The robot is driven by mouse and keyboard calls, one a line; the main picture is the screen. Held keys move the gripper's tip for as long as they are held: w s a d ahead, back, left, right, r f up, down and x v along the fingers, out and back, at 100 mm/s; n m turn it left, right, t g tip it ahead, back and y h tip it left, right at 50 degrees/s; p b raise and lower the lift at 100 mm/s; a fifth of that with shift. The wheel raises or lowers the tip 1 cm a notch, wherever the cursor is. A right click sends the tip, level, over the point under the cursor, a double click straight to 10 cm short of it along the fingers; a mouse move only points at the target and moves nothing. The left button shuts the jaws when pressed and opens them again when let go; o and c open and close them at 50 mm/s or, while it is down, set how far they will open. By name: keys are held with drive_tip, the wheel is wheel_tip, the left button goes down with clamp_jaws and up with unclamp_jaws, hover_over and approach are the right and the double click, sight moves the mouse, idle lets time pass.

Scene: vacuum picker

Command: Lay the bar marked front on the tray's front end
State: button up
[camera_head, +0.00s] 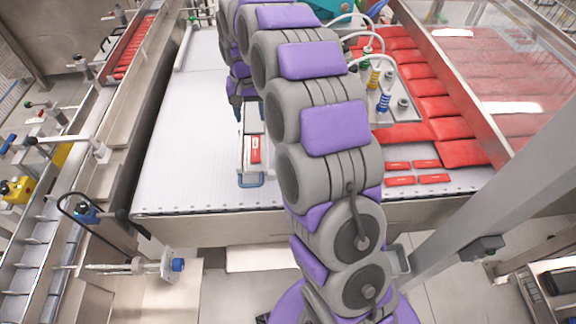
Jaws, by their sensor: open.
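A narrow pale tray (246,174) with a blue handle at its near end sits on the white conveyor, left of my arm. A red bar (255,150) with small pale marking lies in it. My gripper (239,112) is small and dark at the tray's far end, partly hidden by my arm. It is open, and I see nothing held in it. Several small red bars (400,181) lie on the conveyor right of my arm. Their markings are too small to read, so I cannot tell which says front.
Large red packs (438,107) fill the right side of the conveyor beside a clear guard. A suction tool (384,100) with hoses stands above them, close to my arm. The white conveyor (190,150) left of the tray is clear. Metal rails run along the left.

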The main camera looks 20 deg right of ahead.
drive_tip(key=s+r+n, duration=0.1)
drive_tip(key=s+r, duration=0.2)
drive_tip(key=s, duration=0.7)
drive_tip(key=s+r+n, duration=0.1)
drive_tip(key=s+r, duration=0.3)
drive_tip(key=s, duration=0.6)
drive_tip(key=s+f+n+g, duration=0.1)
drive_tip(key=s+f, duration=0.2)
drive_tip(key=s, duration=1.9)
drive_tip(key=shift+s+a+n+g, duration=0.15)
drive_tip(key=shift+n+g, duration=0.15)
drive_tip(key=shift+g, duration=0.1)
drive_tip(key=shift+a, duration=0.3)
drive_tip(key=shift+d, duration=0.1)
drive_tip(key=shift+c, duration=0.2)
